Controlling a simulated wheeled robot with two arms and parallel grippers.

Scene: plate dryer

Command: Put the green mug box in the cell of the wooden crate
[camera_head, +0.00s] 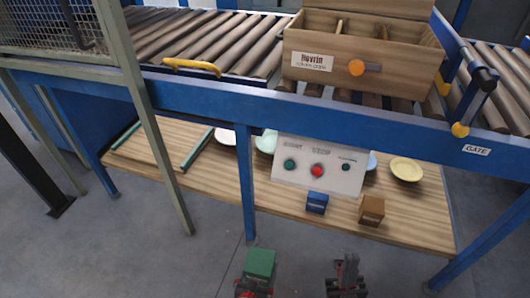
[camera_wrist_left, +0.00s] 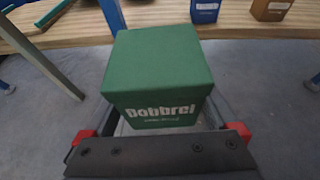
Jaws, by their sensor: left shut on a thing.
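The green mug box (camera_head: 260,264) is held in my left gripper (camera_head: 254,287) at the bottom of the head view, in front of the low shelf. In the left wrist view the green box (camera_wrist_left: 160,75) fills the middle, between the fingers, its white lettering facing the camera. The wooden crate (camera_head: 330,75) stands on the roller conveyor at the upper right, with dividers making cells and its lid up. The cell floors are hidden. My right gripper (camera_head: 347,275) is at the bottom, right of the left one, with nothing visible in it; its finger gap is unclear.
A blue conveyor frame (camera_head: 220,92) runs between my grippers and the crate. A control panel (camera_head: 320,165) hangs below it. A blue box (camera_head: 317,203) and a brown box (camera_head: 372,210) stand on the low wooden shelf (camera_head: 270,205), with plates behind. A yellow handle (camera_head: 192,66) lies left of the crate.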

